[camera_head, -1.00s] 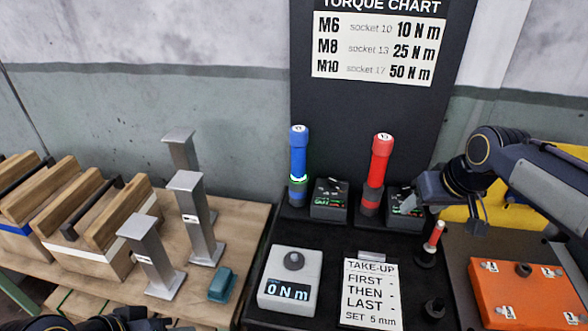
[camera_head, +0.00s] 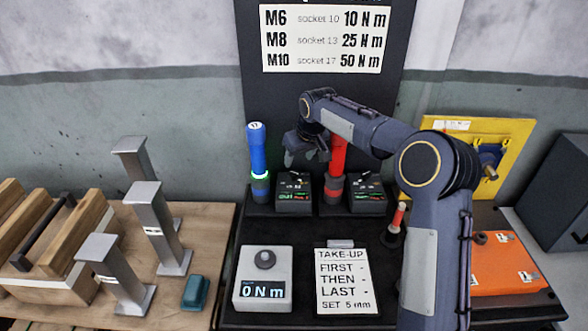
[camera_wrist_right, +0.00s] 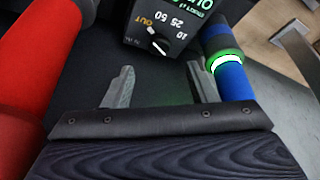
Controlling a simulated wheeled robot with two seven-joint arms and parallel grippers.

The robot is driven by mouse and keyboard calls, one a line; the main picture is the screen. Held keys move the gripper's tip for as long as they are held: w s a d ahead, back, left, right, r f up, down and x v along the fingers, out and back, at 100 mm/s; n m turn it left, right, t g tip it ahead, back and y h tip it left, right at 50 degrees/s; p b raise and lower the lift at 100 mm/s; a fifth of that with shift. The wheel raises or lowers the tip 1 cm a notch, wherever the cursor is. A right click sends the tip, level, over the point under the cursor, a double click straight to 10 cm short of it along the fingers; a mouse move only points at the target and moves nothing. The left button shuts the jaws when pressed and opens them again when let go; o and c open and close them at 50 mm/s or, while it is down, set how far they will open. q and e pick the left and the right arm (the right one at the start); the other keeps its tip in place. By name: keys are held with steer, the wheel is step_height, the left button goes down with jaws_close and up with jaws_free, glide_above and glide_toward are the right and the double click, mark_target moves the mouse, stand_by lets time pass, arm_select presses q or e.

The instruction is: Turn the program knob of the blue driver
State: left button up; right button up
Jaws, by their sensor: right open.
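The blue driver (camera_head: 258,148) stands upright with a glowing green ring, left of the red driver (camera_head: 338,152). A dark control box (camera_head: 294,197) with a lit display stands beside the blue driver. In the right wrist view, the program knob (camera_wrist_right: 158,42) sits on this box's face, with marks 10, 25, 50 and OUT around it. Its exact pointer setting is hard to read. My right gripper (camera_head: 306,156) is open and empty above the box, between the two drivers. In the wrist view its fingers (camera_wrist_right: 160,86) are spread, short of the knob. My left gripper is out of view.
A second control box (camera_head: 366,196) stands beside the red driver. The grey unit (camera_head: 263,278) reading 0 N m and the TAKE-UP card (camera_head: 346,282) lie in front. Metal posts (camera_head: 154,215) stand at left. The torque chart (camera_head: 322,38) hangs behind.

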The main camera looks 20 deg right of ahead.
mark_target(294, 173)
steer(key=p+x, duration=0.1)
steer(key=x, duration=0.6)
steer(key=shift+d+f, duration=0.1)
steer(key=shift+f, duration=0.05)
steer(key=c, duration=1)
